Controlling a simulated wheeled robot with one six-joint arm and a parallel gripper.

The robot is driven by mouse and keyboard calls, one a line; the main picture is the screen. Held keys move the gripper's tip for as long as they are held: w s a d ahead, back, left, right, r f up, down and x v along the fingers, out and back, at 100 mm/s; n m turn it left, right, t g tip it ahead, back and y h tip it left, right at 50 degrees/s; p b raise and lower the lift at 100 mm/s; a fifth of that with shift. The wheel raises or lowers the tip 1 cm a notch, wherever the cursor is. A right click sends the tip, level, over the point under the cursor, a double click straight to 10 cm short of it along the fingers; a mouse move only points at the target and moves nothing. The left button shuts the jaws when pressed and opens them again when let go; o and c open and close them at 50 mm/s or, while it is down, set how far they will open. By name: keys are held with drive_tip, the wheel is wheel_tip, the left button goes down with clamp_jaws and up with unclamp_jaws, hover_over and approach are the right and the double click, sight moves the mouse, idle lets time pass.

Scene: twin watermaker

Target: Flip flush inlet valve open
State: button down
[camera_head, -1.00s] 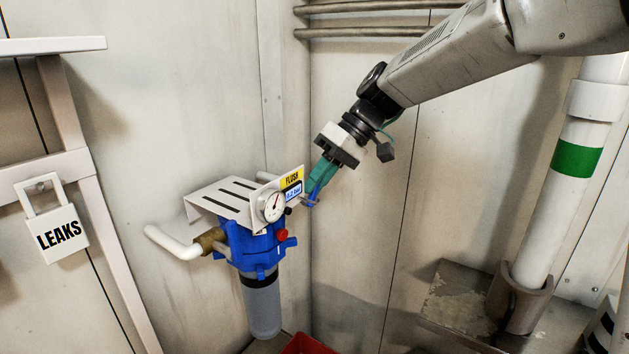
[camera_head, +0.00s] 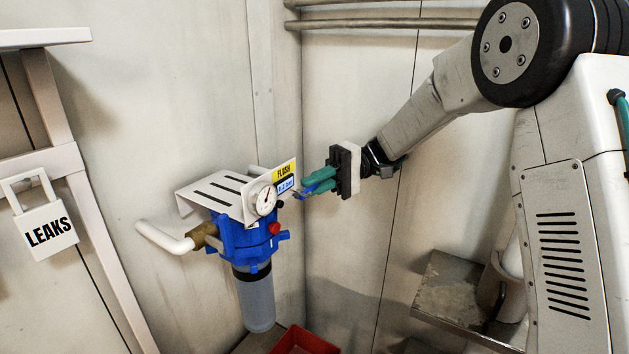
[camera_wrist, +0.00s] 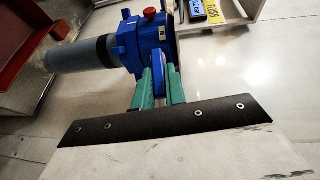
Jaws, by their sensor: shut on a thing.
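The flush unit is a blue filter head (camera_head: 248,238) with a grey bowl below it, a round gauge (camera_head: 266,199) and a yellow FLUSH label (camera_head: 285,172). My gripper (camera_head: 310,186) has green fingers and comes in almost level from the right. It is shut on a blue valve handle (camera_head: 300,193) at the right side of the unit, beside the label. In the wrist view, the fingers of my gripper (camera_wrist: 158,72) lie on both sides of the blue handle (camera_wrist: 159,82), in front of the filter head. The fingers hide part of the handle.
A white pipe (camera_head: 165,238) leaves the unit on the left. A red bin (camera_head: 300,340) stands below. A rack with a LEAKS tag (camera_head: 47,232) is at the left.

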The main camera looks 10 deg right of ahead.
drive_tip(key=shift+f+g+y, duration=0.3)
drive_tip(key=shift+g+y, duration=0.2)
drive_tip(key=shift+m, duration=0.3)
drive_tip(key=c, duration=1.7)
unclamp_jaws()
drive_tip(key=shift+o, duration=0.4)
drive_tip(key=r, duration=0.2)
drive_tip(key=s+r, duration=0.1)
drive_tip(key=shift+d+r, duration=0.15)
drive_tip(key=shift+r, duration=0.25)
drive_tip(key=s+d, duration=0.1)
drive_tip(key=s, duration=0.4)
drive_tip(key=s+d, duration=0.1)
drive_tip(key=s, duration=0.3)
drive_tip(key=s+d+r, duration=0.1)
drive_tip(key=s, duration=0.4)
drive_tip(key=shift+s+d+r, duration=0.1)
drive_tip(key=shift+s+d, duration=0.15)
drive_tip(key=shift+s, duration=0.1)
drive_tip(key=shift+c, duration=0.5)
